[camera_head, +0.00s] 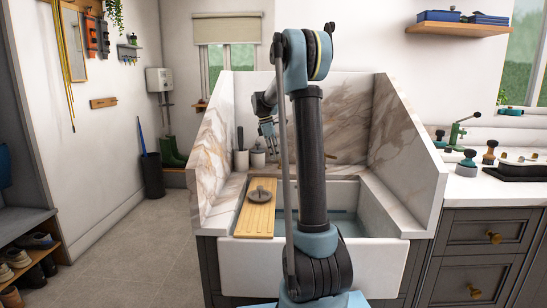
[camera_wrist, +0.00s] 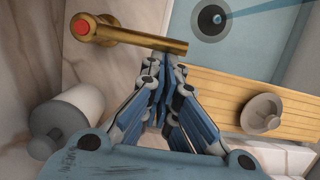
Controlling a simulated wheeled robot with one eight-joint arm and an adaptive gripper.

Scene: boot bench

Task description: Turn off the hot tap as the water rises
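The hot tap (camera_wrist: 130,36) shows in the wrist view as a brass bar with a red-capped round end, in front of the marble. My gripper (camera_wrist: 166,60) has its fingers drawn together to a point, just at the bar's near edge by its free end. I cannot tell whether they touch it. In the head view my gripper (camera_head: 271,148) hangs over the back left of the sink (camera_head: 270,262); the tap is hidden there. Pale blue water (camera_wrist: 262,55) appears to cover the basin floor around a dark round drain (camera_wrist: 211,20), with a blue streak above it.
A wooden board (camera_head: 254,220) with a grey round lid-like object (camera_head: 260,194) spans the sink's left side. Grey-white canisters (camera_head: 257,158) stand behind it. Marble walls (camera_head: 400,150) enclose the sink's back and sides. Several small items crowd the right counter.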

